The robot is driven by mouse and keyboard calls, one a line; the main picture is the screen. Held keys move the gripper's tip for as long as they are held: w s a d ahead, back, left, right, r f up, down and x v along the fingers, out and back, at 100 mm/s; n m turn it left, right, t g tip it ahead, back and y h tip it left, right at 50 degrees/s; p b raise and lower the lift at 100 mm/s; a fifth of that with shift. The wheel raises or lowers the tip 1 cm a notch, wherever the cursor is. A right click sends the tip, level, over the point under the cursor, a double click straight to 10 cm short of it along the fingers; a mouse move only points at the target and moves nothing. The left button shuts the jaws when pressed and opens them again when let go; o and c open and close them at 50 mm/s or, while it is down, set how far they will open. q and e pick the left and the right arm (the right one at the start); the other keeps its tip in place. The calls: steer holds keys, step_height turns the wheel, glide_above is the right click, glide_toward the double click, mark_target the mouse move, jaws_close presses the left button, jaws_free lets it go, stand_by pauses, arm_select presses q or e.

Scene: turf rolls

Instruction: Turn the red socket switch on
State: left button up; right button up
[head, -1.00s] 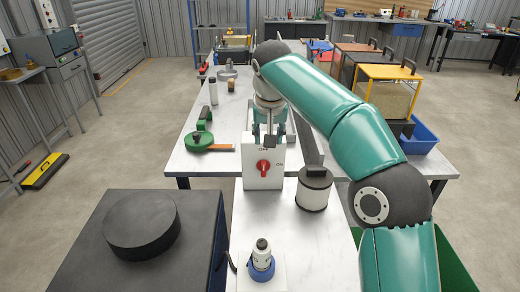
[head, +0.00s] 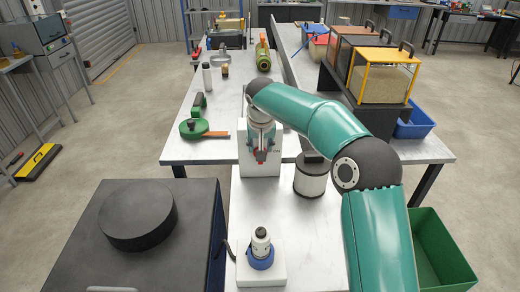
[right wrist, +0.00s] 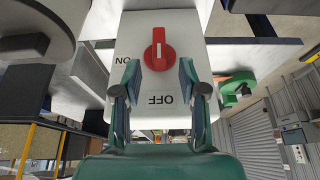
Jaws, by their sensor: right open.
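The red switch (right wrist: 158,50) is a rotary knob on the front of a white box (head: 259,168). In the right wrist view, the picture is upside down, with ON printed to the left of the knob and OFF below it. The knob's pale mark stands vertical, in line with OFF. My right gripper (right wrist: 158,72) is open, with one fingertip on each side of the knob's lower part; I cannot tell whether they touch it. In the head view, the right gripper (head: 261,152) hides most of the knob and the upper front of the box. My left gripper is not in view.
A black-and-white canister (head: 311,176) stands close to the right of the box. A blue-collared device (head: 261,250) stands in front. A black round block (head: 138,215) sits on the dark cabinet at left.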

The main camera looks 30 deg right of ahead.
steer(key=shift+x, duration=1.55)
jaws_close()
